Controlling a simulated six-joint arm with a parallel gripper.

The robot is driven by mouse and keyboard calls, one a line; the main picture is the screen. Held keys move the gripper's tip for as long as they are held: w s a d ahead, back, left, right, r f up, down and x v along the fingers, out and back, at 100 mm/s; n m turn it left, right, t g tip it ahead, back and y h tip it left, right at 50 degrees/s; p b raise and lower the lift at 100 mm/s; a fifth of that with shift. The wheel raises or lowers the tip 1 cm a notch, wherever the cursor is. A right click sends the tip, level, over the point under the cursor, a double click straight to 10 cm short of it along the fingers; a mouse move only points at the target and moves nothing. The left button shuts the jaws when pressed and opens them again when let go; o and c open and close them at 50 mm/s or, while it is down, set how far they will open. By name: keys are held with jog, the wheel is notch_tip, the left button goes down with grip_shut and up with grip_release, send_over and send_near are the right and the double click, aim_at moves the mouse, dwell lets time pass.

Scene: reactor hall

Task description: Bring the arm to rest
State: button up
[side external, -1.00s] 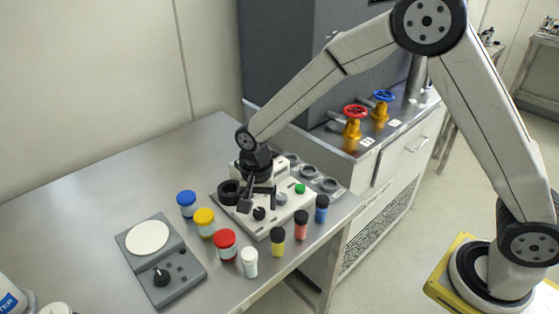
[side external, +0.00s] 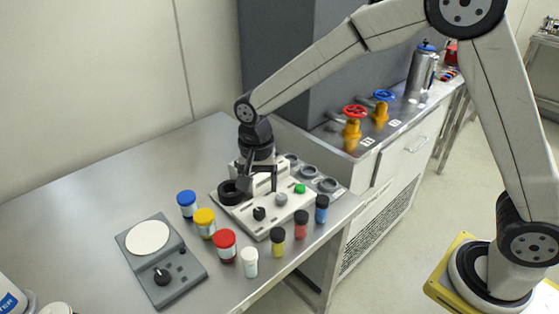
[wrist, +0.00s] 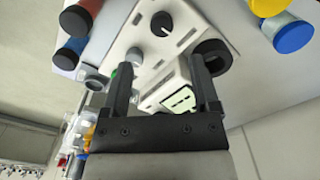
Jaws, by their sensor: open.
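My gripper (side external: 259,184) hangs from my arm above the white control unit (side external: 262,231) on the steel table, its fingers pointing down. In the wrist view my gripper (wrist: 163,82) shows two dark fingers set apart, with nothing held between them. The white unit also shows in the wrist view (wrist: 185,40), with a black knob (wrist: 162,24) and a black ring (wrist: 214,52) on it. In the side view, a green button (side external: 300,188) and a grey button (side external: 281,199) sit on the unit. Whether the fingertips touch the unit is not clear.
Jars with blue (side external: 187,198), yellow (side external: 204,217) and red (side external: 224,238) lids stand left of the unit. Several small vials (side external: 277,241) stand in front. A grey scale (side external: 164,264) is front left. Red (side external: 354,112) and blue (side external: 383,96) valves stand on the cabinet behind.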

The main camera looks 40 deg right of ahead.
jog(key=s+d+n+t, duration=0.2)
jog(key=s+d+n, duration=0.6)
jog(key=s+d, duration=0.5)
jog(key=shift+s+d+f+n+t, duration=0.3)
jog(key=shift+s+f+n, duration=0.1)
jog(key=shift+s, duration=0.85)
